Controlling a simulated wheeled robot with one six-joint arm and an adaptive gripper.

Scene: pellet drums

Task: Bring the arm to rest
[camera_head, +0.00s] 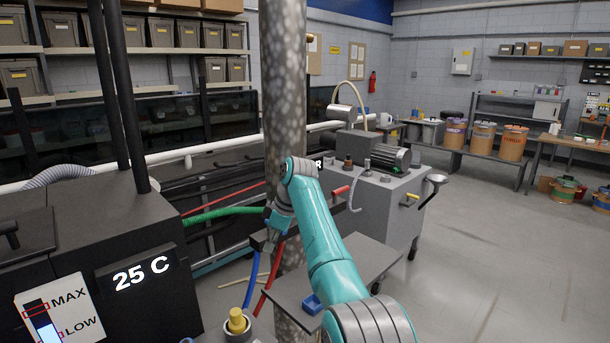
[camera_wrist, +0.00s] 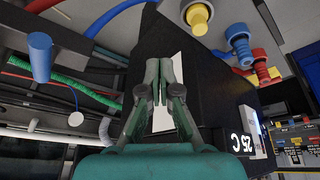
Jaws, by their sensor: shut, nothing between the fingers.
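My teal arm rises from the bottom of the head view and bends at its far end, beside a mottled grey column. My gripper (camera_wrist: 160,84) shows in the wrist view with its fingertips together and nothing between them. In the head view the gripper end is small and dark, partly hidden by the wrist and hard to make out. It hangs near the column and the hoses.
In the head view, the black cabinet (camera_head: 80,235) stands at left, with a green hose (camera_head: 225,214) beside it. A grey machine (camera_head: 380,200) stands beyond the arm. A grey plate (camera_head: 370,262) with a blue piece (camera_head: 313,304) lies below.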

